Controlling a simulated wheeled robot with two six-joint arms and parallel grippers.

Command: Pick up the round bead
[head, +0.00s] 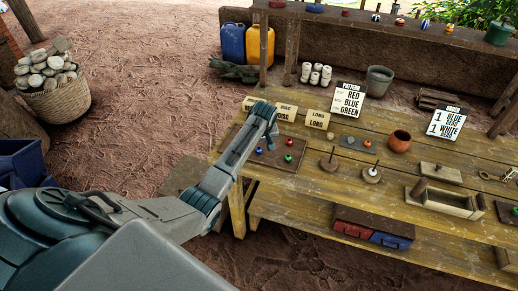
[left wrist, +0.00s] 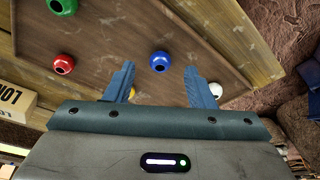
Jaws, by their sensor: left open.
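A brown tray (head: 272,162) on the wooden table holds several small round beads. In the left wrist view I see a blue bead (left wrist: 160,62), a red bead (left wrist: 64,64), a green bead (left wrist: 62,6), a white bead (left wrist: 215,89) and a yellow bead (left wrist: 132,92) partly behind a finger. I cannot tell which one is the task's round bead. My left gripper (left wrist: 161,85) is open and empty above the tray. The blue bead appears between its fingertips, untouched. In the head view my left gripper (head: 270,138) hides part of the tray. My right gripper is not in view.
Label cards stand behind the tray, including a pattern card (head: 347,102). To the right are discs with pegs (head: 372,174), a clay pot (head: 399,141) and a wooden box (head: 445,203). A lower shelf holds red and blue bins (head: 390,240).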

